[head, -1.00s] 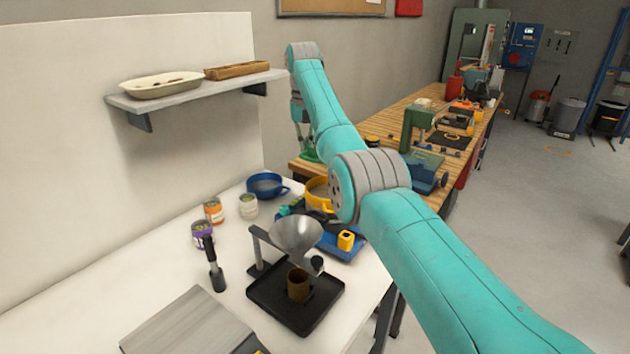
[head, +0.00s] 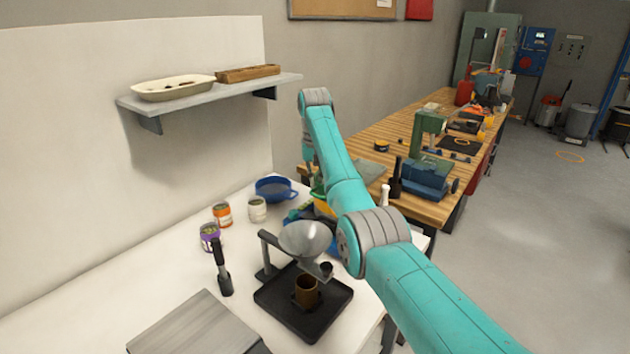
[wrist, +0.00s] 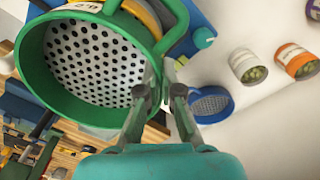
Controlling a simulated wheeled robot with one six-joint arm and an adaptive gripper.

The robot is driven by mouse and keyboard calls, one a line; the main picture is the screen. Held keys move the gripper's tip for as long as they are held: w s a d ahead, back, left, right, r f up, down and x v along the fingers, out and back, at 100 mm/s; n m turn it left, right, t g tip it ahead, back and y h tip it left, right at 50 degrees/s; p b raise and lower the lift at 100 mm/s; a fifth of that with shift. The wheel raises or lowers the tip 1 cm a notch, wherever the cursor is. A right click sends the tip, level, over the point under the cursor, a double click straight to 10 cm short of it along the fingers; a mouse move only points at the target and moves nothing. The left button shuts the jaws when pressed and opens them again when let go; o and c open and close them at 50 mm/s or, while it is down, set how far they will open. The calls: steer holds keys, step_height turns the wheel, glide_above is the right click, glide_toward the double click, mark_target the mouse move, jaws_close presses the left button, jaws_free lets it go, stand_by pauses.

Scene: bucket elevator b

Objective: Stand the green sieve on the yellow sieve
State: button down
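The green sieve (wrist: 88,65) fills the left of the wrist view, its perforated plate facing the camera. My gripper (wrist: 165,82) is closed at the sieve's right side, on its handle, and holds it up. In the head view only a sliver of the green sieve (head: 318,186) shows beside my arm, which hides the gripper. The yellow sieve (head: 325,206) is mostly hidden behind my arm in the head view. In the wrist view a yellow rim (wrist: 140,12) shows behind the green sieve's upper edge. I cannot tell whether the two sieves touch.
A blue sieve (head: 276,188) stands on the white table, with several small tins, one orange-labelled (head: 222,214), nearby. A steel funnel (head: 305,238) on a stand rises in front, over a black tray (head: 318,322). A shelf (head: 210,92) juts from the wall. A wooden workbench (head: 385,132) lies behind.

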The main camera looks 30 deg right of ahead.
steer(key=shift+f, duration=0.6)
steer(key=c, duration=1.3)
jaws_free()
step_height(320, 180, up, 13)
steer(key=shift+a+r, duration=0.1)
